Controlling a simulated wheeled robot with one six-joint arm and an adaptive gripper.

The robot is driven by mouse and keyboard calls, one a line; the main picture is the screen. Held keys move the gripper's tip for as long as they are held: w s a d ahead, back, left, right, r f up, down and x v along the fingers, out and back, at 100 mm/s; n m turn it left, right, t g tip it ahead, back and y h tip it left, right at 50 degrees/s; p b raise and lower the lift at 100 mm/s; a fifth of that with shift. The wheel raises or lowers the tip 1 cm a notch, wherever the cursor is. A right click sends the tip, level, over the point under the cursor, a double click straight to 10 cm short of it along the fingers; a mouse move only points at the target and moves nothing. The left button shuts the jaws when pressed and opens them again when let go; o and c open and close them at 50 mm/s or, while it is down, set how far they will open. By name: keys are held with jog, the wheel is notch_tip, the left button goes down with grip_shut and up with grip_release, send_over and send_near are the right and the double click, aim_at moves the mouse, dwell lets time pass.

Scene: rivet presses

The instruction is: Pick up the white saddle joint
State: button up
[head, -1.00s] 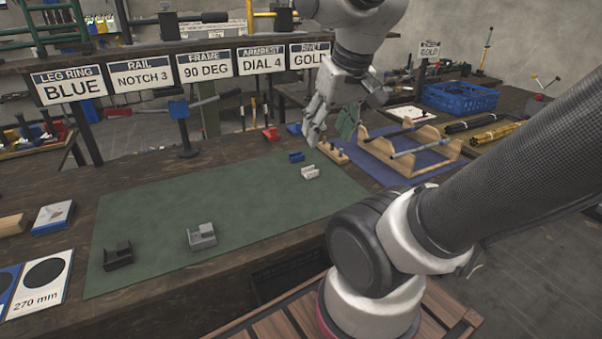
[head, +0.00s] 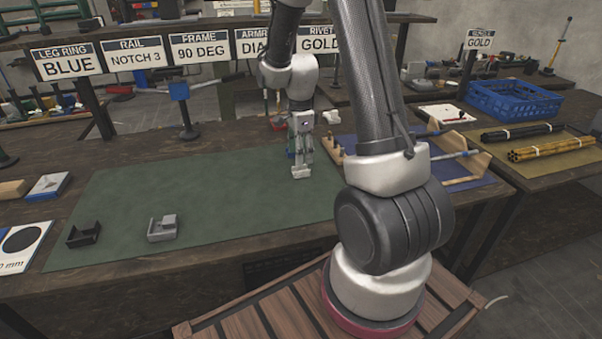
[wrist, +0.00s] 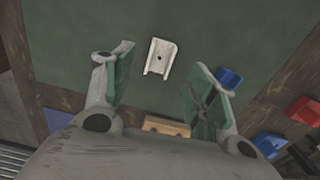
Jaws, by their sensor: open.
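The white saddle joint (wrist: 160,57) lies on the green mat (wrist: 105,18), with a small dark hole in its middle. In the wrist view it sits just beyond the gap between the green-padded fingers, apart from both. My gripper (wrist: 157,78) is open and empty. In the head view my gripper (head: 302,155) points down over the right part of the mat, and a pale piece that looks like the joint (head: 300,172) shows at its fingertips. How much height is left between them is hard to tell there.
A blue joint (wrist: 230,78) lies close to the right finger, with red and other blue pieces further right. A grey joint (head: 162,228) and a dark joint (head: 83,235) lie on the left of the mat. A wooden rack (head: 475,160) stands to the right. The mat's middle is clear.

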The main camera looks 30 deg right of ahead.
notch_tip(320, 180, down, 6)
jog(key=shift+d+r, duration=0.1)
jog(key=shift+c, duration=0.2)
jog(key=c, duration=0.9)
